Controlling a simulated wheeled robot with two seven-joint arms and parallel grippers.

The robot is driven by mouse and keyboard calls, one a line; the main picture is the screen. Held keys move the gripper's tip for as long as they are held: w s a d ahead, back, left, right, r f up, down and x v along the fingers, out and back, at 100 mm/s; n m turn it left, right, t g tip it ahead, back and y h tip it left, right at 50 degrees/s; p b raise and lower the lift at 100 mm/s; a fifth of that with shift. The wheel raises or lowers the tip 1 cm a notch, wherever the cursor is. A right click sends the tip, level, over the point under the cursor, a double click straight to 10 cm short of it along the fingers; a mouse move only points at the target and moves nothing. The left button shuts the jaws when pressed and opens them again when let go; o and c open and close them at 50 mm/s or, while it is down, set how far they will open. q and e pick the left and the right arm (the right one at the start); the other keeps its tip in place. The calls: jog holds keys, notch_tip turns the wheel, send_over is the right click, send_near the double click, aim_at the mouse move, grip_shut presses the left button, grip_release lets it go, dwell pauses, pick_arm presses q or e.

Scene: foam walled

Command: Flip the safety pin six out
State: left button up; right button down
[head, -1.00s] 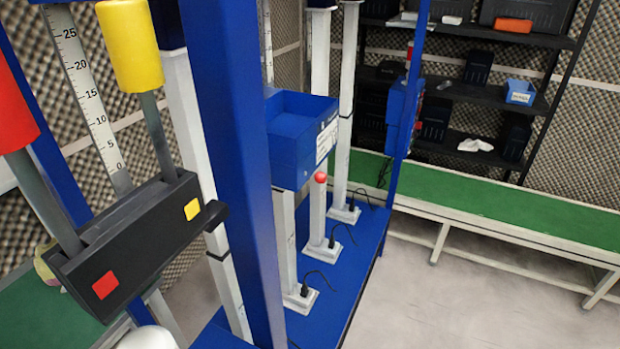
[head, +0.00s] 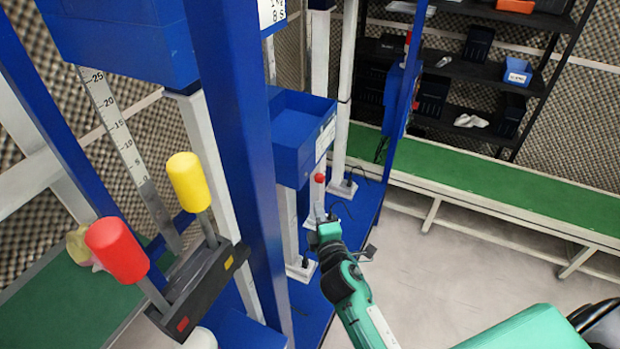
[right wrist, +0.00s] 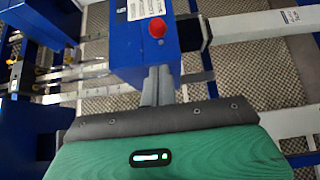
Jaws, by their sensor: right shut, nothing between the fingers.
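A red ball knob (head: 319,178) sits at the lower edge of a small blue box (head: 300,138) on the rack; I cannot read a number six on it. It also shows in the right wrist view (right wrist: 157,27), against the blue box (right wrist: 128,60) just past the fingers. My right gripper (head: 319,214) is just below the knob in the head view, its fingers pointing up towards it. In the right wrist view the fingers (right wrist: 157,85) are together and empty, apart from the knob. The pin's shaft is hidden. My left gripper is not in view.
A thick blue post (head: 237,150) stands left of the box. A black block with a red handle (head: 117,250) and a yellow handle (head: 188,182) is at the left. White posts stand behind. A green-topped bench (head: 480,190) runs along the back; open floor lies right.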

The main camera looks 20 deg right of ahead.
aim_at(306, 175)
jog(key=shift+w, duration=0.15)
jog(key=w, duration=0.6)
jog(key=w+d, duration=0.1)
jog(key=w, duration=0.2)
jog(key=shift+w+f, duration=0.1)
jog(key=shift+w, duration=0.25)
